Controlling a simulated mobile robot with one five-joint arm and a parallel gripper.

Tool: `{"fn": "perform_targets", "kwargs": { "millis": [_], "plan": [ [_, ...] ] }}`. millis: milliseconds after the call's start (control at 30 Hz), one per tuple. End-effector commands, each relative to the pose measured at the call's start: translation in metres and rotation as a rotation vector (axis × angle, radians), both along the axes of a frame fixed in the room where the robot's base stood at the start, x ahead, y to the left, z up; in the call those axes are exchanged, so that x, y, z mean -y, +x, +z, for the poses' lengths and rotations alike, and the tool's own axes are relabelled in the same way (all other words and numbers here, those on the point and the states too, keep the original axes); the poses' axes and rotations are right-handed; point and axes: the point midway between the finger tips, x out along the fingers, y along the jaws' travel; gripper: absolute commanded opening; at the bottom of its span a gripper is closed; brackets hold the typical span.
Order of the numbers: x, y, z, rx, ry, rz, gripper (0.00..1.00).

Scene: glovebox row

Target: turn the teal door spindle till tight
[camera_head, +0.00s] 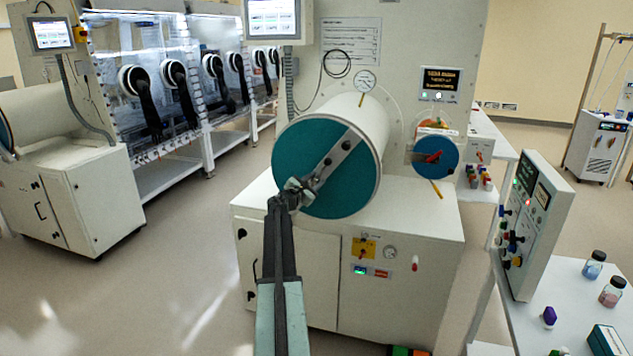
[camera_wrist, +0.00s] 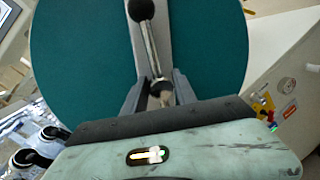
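The teal round door (camera_head: 310,150) closes the front end of a large white cylinder. A grey strap runs diagonally across it, with the spindle's metal bar (camera_head: 328,163) in front. In the wrist view the bar (camera_wrist: 152,48) has a black ball at its upper end. Its lower end lies between my fingers. My gripper (camera_head: 293,188) is at the lower-left part of the bar, close to the door. In the wrist view my gripper (camera_wrist: 160,82) has its fingers apart, one on each side of the bar, with small gaps visible. My gripper hides part of the bar's lower end.
A smaller blue door (camera_head: 432,170) with a red handle is to the right. A white cabinet (camera_head: 400,240) stands below the cylinder. A side table (camera_head: 570,310) with bottles and a control panel (camera_head: 535,220) stands at right. Open floor (camera_head: 190,280) lies at left.

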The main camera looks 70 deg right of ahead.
Motion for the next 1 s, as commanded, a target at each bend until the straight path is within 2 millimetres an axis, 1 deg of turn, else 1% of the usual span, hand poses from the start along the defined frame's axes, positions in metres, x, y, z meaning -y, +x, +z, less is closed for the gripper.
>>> {"fn": "perform_targets", "kwargs": {
  "millis": [200, 267, 300, 333, 1000],
  "plan": [
    [0.0010, -0.0008, 0.0000, 0.001, 0.000, -0.001, 0.33],
    [0.0010, -0.0009, -0.0001, 0.001, 0.000, -0.001, 0.17],
    [0.0009, -0.0011, 0.0000, 0.001, 0.000, -0.001, 0.06],
    [0.0009, -0.0011, -0.0001, 0.001, 0.000, -0.001, 0.00],
    [0.0012, -0.0021, -0.0001, 0.001, 0.000, -0.002, 0.00]
  ]
}}
